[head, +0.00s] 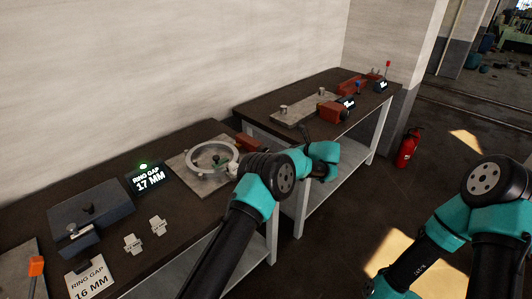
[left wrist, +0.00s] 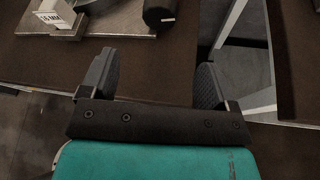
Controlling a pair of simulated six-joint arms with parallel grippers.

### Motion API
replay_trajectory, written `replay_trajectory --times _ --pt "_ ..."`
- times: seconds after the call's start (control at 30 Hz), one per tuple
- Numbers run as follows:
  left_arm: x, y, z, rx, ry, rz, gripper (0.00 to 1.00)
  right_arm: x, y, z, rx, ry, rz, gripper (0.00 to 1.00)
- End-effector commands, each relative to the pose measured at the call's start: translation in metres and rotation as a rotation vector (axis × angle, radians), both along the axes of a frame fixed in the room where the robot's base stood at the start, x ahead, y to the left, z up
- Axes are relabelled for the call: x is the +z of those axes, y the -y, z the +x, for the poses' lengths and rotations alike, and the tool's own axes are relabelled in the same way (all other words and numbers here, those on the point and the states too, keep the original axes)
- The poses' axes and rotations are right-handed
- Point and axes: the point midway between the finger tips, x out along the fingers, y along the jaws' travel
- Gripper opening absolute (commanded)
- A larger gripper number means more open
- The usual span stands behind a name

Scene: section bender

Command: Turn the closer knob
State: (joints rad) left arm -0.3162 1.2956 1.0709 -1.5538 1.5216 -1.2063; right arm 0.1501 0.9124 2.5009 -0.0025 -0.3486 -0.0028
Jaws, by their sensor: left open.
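The closer bender, a grey plate (head: 178,161) with a pale ring (head: 192,163) on it, sits on the near bench. A reddish block (head: 246,143) stands at its right end, partly hidden by my left arm. In the left wrist view a dark cylinder (left wrist: 159,12) lies at the plate's right end; I cannot tell whether it is the knob. My left gripper (left wrist: 155,78) is open and empty, its two dark fingers spread below the cylinder and apart from it. In the head view its fingers are not clear. My right gripper is out of view.
A display (head: 149,178) reads RING GAP 17 MM under a green light; a card (head: 88,279) reads RING GAP 16 MM. Small pale blocks (head: 133,243) lie on the bench. A second bench (head: 258,103) stands behind. A fire extinguisher (head: 407,149) stands right.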

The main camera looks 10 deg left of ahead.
Motion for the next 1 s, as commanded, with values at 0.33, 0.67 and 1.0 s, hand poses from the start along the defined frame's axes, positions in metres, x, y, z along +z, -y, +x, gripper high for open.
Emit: replay_trajectory --times 0.33,0.67,1.0 --pt "-0.022 -0.053 0.020 0.002 0.000 0.000 0.82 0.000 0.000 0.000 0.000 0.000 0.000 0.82" --pt "-0.040 -0.095 0.036 0.001 0.000 -0.001 0.82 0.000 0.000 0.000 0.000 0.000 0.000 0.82" --pt "-0.044 -0.103 0.040 -0.001 0.001 0.000 0.82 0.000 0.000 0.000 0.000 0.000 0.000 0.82"
